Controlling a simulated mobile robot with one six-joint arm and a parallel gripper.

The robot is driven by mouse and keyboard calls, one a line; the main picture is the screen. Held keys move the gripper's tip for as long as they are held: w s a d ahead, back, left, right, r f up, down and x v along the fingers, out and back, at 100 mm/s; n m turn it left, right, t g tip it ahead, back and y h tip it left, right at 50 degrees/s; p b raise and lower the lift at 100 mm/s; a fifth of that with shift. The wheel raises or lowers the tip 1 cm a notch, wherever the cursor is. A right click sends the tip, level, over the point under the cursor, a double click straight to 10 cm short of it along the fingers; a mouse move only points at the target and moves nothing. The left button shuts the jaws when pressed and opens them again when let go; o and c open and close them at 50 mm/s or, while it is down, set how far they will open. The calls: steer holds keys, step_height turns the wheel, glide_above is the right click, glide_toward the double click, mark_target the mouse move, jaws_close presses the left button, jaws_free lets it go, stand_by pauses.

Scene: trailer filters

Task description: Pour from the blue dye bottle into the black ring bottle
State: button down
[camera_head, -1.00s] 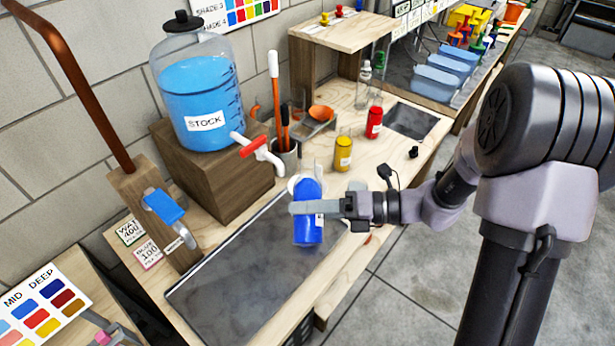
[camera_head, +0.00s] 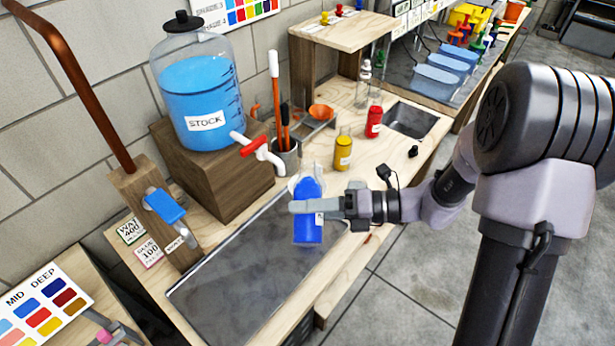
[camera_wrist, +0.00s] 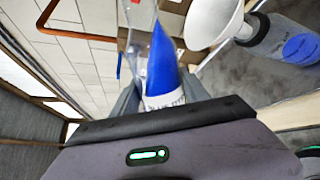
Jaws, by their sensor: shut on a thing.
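My gripper (camera_head: 318,205) is shut on the blue dye bottle (camera_head: 309,228) and holds it above the right end of the grey tray. In the wrist view the blue dye bottle (camera_wrist: 162,70) is tilted, its blue liquid lying to one side with clear glass beside it. A white funnel (camera_wrist: 215,18) sits in the neck of a clear bottle (camera_wrist: 280,40), which has a dark band near the neck and blue at its base. I take this as the black ring bottle. In the head view the held bottle mostly hides it. I cannot see whether liquid is flowing.
The stock jar (camera_head: 200,100) stands on a wooden block (camera_head: 215,175) behind the tray (camera_head: 245,275). A yellow bottle (camera_head: 343,153), a red bottle (camera_head: 374,122) and a cup of tools (camera_head: 286,158) stand behind the gripper. A copper pipe (camera_head: 75,80) rises at left.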

steer(key=shift+s+m+p, duration=0.1)
steer(key=shift+m+p, duration=0.2)
steer(key=shift+m, duration=0.1)
stand_by(1.1)
steer(key=shift+s+r+m+g+p, duration=0.25)
steer(key=shift+r+m+p, duration=0.35)
steer(key=shift+p, duration=0.95)
